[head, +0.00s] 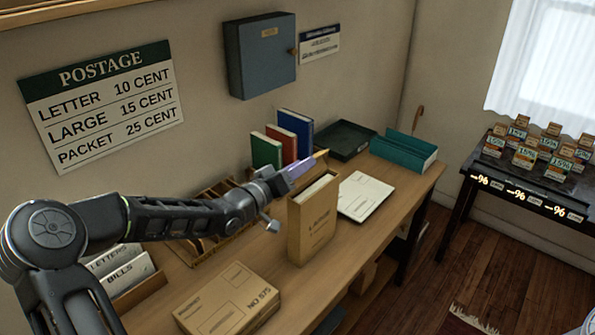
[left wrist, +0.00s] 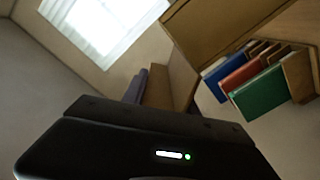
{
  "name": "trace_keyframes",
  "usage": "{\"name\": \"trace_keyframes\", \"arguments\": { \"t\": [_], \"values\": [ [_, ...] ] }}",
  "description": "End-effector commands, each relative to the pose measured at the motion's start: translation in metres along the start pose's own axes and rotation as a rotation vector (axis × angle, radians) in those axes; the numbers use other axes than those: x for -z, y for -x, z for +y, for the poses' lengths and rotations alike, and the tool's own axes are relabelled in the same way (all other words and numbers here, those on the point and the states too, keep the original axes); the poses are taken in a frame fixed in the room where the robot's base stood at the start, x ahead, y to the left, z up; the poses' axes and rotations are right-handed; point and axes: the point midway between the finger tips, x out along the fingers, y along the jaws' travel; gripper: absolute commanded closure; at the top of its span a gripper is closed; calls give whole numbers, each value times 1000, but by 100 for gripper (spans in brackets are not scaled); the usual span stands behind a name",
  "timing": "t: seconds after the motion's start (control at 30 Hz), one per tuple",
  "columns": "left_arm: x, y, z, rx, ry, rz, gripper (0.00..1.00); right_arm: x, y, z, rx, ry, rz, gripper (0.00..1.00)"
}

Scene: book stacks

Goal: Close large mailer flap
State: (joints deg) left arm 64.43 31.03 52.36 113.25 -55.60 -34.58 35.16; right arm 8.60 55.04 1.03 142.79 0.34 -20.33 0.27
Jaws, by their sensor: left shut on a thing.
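The large mailer (head: 312,222) is a tan, book-like packet standing upright near the front edge of the desk. Its top is open and shows a pale inside. My left gripper (head: 302,166) is just above and behind the mailer's top, shut on what looks like its flap (head: 321,154), a small tan edge sticking up past the fingertips. In the left wrist view a brown panel (left wrist: 183,76) stands beside the finger (left wrist: 135,88); most of the grip is hidden behind the gripper's dark body. My right gripper is not in view.
Green, red and blue books (head: 280,140) stand behind the mailer. A white large envelope (head: 365,196) lies right of it, with a dark tray (head: 345,139) and teal box (head: 404,151) beyond. A brown packet (head: 228,300) lies front left, near a letter sorter (head: 125,272).

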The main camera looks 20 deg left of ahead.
Motion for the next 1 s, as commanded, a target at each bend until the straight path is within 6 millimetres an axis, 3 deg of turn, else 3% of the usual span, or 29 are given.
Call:
{"name": "trace_keyframes", "arguments": {
  "t": [0.5, 1.0],
  "values": [
    [-9, 0, 14, -2, -320, 1, 100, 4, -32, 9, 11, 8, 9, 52],
    [-9, 0, 15, 0, -355, 0, 100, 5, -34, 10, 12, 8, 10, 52]
  ]
}}
